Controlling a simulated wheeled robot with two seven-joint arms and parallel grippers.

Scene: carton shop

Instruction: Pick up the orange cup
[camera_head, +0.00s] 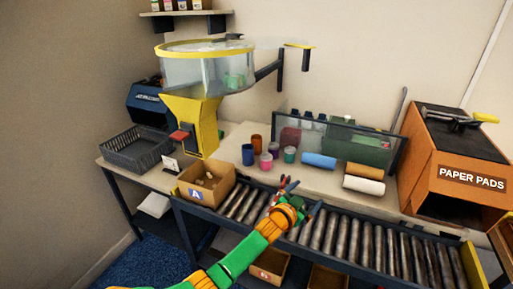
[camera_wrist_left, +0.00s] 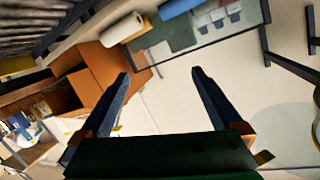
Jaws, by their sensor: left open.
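The orange cup (camera_head: 257,142) stands upright on the worktop in the head view, behind the other cups, its lower part partly hidden. A blue cup (camera_head: 248,154) stands in front of it on the left, and a pink-lidded cup (camera_head: 266,161) in front on the right. My left gripper (camera_head: 290,184) is open and empty over the roller conveyor, nearer and to the right of the cups. Its two fingers also show apart in the left wrist view (camera_wrist_left: 162,82), where I cannot see the orange cup. My right gripper is not in view.
A cardboard box (camera_head: 205,183) marked A sits left of the gripper on the conveyor (camera_head: 375,244). A yellow-rimmed hopper (camera_head: 203,120) stands left of the cups. A blue roll (camera_head: 319,160) and a clear-fronted bin (camera_head: 340,140) lie to the right.

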